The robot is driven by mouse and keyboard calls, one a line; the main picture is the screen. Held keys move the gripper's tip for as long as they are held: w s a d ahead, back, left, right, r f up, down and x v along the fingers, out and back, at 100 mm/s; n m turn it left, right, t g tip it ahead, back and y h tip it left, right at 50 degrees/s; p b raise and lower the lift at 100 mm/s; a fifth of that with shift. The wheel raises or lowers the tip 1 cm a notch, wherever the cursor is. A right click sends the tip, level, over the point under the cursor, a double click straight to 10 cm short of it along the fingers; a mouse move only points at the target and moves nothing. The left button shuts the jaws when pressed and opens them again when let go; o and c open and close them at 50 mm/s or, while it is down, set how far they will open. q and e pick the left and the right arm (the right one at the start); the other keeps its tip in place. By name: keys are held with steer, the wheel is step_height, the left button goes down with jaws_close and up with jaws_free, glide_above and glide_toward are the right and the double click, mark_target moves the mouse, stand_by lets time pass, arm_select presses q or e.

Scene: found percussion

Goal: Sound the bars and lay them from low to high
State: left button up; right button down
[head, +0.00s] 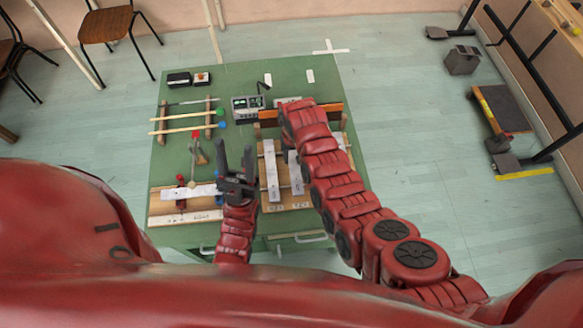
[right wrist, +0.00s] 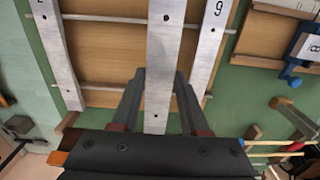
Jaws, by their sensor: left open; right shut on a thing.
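Pale metal bars lie on a wooden frame at the right of the green table, one (head: 271,172) at its left and another (head: 295,172) beside it. My right gripper (right wrist: 160,82) is shut on the near end of the middle bar (right wrist: 163,45) in the right wrist view; my arm hides this gripper in the head view. A bar marked 9 (right wrist: 212,42) is just right of it, and another bar (right wrist: 55,50) is further left. My left gripper (head: 236,165) is open and empty, beside a bar (head: 200,191) lying crosswise on the left stand.
Mallets with blue and green heads (head: 182,118) rest on wooden supports. A grey device (head: 248,103) and small black box (head: 178,79) stand further back on the table (head: 240,72). A light wooden board (head: 185,217) lies front left. Chairs (head: 107,25) stand at the back left.

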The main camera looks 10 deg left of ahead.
steer(key=shift+w+d+r, duration=0.2)
steer(key=shift+w+r, duration=0.1)
steer(key=shift+w, duration=0.4)
step_height(320, 180, down, 6)
steer(key=b, duration=0.5)
steer(key=shift+f, duration=0.15)
steer(key=shift+f+b, duration=0.35)
steer(key=shift+b, duration=0.2)
steer(key=shift+c, duration=1.7)
jaws_free()
steer(key=shift+r, duration=0.15)
